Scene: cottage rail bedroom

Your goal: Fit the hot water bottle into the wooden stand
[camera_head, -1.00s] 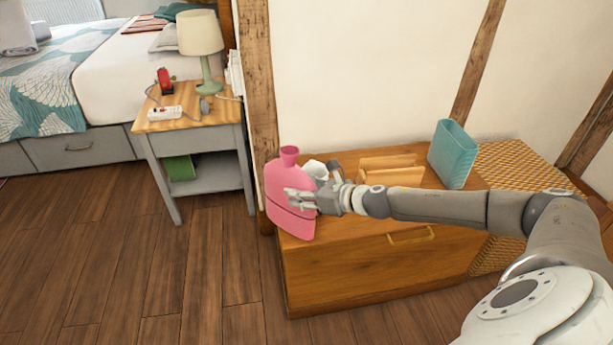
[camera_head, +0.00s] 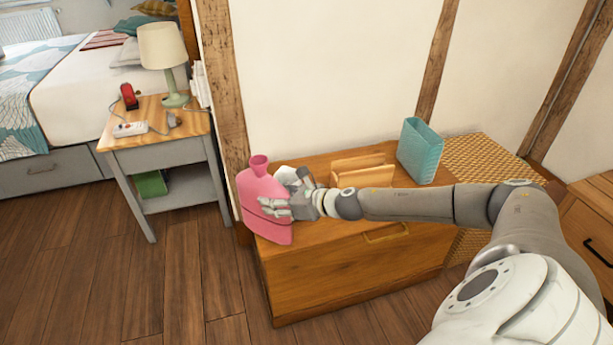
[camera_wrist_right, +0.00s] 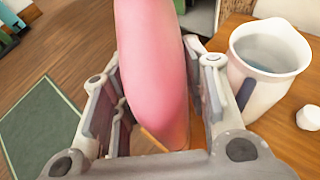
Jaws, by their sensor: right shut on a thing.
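The pink hot water bottle (camera_head: 255,188) is upright and slightly tilted, neck up, at the left end of the wooden chest. Its lower part overlaps the chest's front edge; I cannot tell whether it touches the chest. My right gripper (camera_head: 274,206) is shut on its body from the right. In the right wrist view the pink bottle (camera_wrist_right: 152,45) lies between both fingers. The wooden stand (camera_head: 362,168), with upright light-wood panels, is on the chest to the right of the gripper, partly hidden by my arm. My left gripper is not in view.
A white jug (camera_wrist_right: 268,52) stands close beside the gripper, with a small white cap (camera_wrist_right: 309,117) near it. A teal container (camera_head: 420,152) stands right of the stand. The wooden chest (camera_head: 330,275) adjoins the wall. A bedside table (camera_head: 160,155) with a lamp is left.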

